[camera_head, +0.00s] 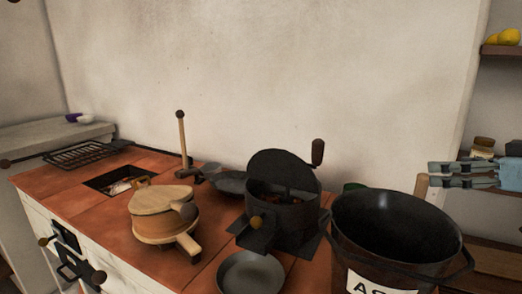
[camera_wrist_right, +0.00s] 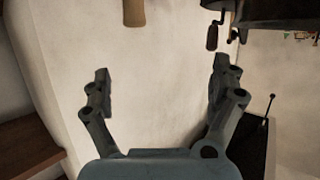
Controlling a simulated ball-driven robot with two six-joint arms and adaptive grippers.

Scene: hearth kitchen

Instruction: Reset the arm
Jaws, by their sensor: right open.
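My right gripper (camera_head: 431,174) comes in from the right edge in the head view, its two grey fingers pointing left, above and behind the rim of the large black ash bucket (camera_head: 395,225). In the right wrist view my right gripper (camera_wrist_right: 161,72) is open, with its fingers wide apart. Nothing is between them; a pale wall shows behind. My left gripper is not in view.
A tiled stove top (camera_head: 105,215) holds a dark roaster with a crank (camera_head: 283,190), a round wooden box (camera_head: 165,215), a metal pan (camera_head: 250,272) and a grate (camera_head: 80,153). Shelves (camera_head: 500,50) stand at the right. The crank handle (camera_wrist_right: 212,37) shows in the wrist view.

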